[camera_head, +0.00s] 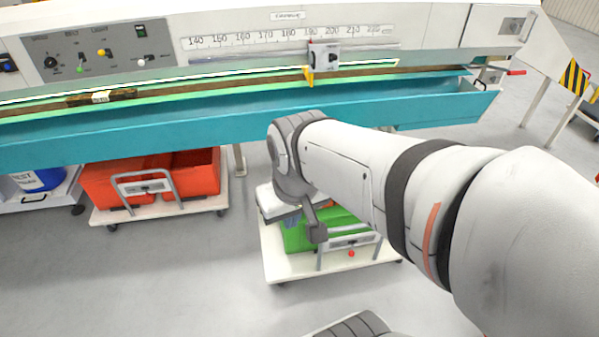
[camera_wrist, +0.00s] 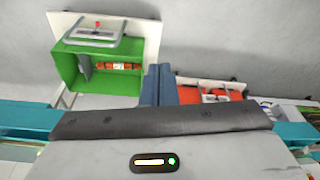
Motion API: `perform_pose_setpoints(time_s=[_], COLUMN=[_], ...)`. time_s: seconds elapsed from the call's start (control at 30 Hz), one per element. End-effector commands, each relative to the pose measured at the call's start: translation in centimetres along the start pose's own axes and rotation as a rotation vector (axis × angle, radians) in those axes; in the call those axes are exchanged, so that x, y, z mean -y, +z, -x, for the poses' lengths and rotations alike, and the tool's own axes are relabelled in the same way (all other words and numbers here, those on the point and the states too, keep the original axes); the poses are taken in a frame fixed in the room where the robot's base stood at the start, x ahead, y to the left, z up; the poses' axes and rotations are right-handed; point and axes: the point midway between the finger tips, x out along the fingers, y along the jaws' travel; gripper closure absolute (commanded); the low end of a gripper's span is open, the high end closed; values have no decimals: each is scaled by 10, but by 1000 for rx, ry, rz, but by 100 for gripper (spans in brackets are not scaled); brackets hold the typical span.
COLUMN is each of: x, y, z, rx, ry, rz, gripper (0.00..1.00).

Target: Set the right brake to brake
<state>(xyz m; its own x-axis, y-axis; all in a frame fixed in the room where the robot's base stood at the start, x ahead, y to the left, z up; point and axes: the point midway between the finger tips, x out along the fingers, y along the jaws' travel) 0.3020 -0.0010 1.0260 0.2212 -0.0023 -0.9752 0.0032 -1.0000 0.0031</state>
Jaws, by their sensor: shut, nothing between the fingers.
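My gripper (camera_wrist: 159,74) shows in the wrist view as two blue-grey fingers, shut and empty. In the head view my gripper (camera_head: 292,220) is low beside the green crate, partly hidden by my wrist. I see no label naming the right brake, so I cannot tell which part it is. The control panel (camera_head: 99,52) at upper left carries a black knob (camera_head: 50,62) and small levers with green (camera_head: 80,69), yellow (camera_head: 102,53) and white (camera_head: 142,61) tips. A cart frame near the green crate has a red knob (camera_head: 351,254), seen also in the wrist view (camera_wrist: 98,24).
The long teal trough (camera_head: 230,124) runs across in front, with a measuring scale (camera_head: 260,37) and a slider (camera_head: 324,57) above it. The green crate (camera_wrist: 142,55) holds a brown labelled piece. Red crates (camera_head: 196,180) stand on another cart. The grey floor at lower left is clear.

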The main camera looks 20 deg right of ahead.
Motion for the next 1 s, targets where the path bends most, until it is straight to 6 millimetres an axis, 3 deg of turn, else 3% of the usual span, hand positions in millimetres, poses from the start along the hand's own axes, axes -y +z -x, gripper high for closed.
perform_pose_setpoints(time_s=[0.17,0.27,0.53,0.77,0.87,1.0], x=[2,-3,19,22,12,-16], y=[3,8,12,-16,-33,-57], z=[-17,-45,-145,-223,-260,-317], rx=[51,150,573,930,1079,1279], ry=[-29,-91,-345,-588,-707,-896], rz=[-66,-192,-822,-1382,-1620,-1940], gripper=[100,100,100,100,100,100])
